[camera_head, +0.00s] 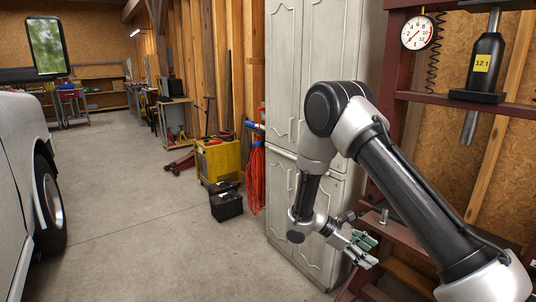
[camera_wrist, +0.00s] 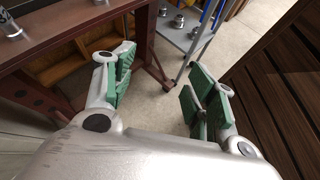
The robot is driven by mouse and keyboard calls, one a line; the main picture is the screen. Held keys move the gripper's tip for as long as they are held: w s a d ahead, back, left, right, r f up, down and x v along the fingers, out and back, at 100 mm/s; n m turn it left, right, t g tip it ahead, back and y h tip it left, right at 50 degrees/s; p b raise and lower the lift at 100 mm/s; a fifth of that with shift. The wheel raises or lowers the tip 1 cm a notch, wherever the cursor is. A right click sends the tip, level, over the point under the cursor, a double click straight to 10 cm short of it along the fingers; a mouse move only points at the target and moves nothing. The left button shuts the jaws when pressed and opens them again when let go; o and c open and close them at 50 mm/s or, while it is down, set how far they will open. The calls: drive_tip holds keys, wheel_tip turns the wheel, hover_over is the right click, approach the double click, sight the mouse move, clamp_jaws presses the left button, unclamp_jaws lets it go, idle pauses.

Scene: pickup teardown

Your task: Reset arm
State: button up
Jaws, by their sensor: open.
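My arm reaches across the right of the head view, in front of a tall white cabinet (camera_head: 288,68) and beside a dark red shop press (camera_head: 397,232). My gripper (camera_head: 366,250) points to the lower right in that view. In the wrist view my gripper (camera_wrist: 158,92) is open, with green pads on both fingers spread wide. Nothing is between the fingers but the floor seen beyond them.
A white vehicle (camera_head: 18,180) stands at the left. A yellow box-shaped unit (camera_head: 220,160), a black battery-like box (camera_head: 226,205) and a red floor jack (camera_head: 181,163) stand near the cabinet. The concrete floor (camera_head: 130,220) between is clear. A metal cart (camera_wrist: 188,38) shows in the wrist view.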

drive_tip(key=s+d+r+m+t+y, duration=0.2)
drive_tip(key=s+r+m+y, duration=0.3)
drive_tip(key=s+r, duration=0.7)
drive_tip(key=s+d+r+m+t+y, duration=0.3)
drive_tip(key=s+r+m+t+y, duration=0.2)
drive_tip(key=r, duration=1.5)
drive_tip(key=s+m+y, duration=0.1)
drive_tip(key=s+m, duration=0.2)
drive_tip(key=s, duration=0.4)
drive_tip(key=shift+s+d+t+y, duration=0.2)
drive_tip(key=shift+s+t+y, duration=0.1)
drive_tip(key=shift+r, duration=0.1)
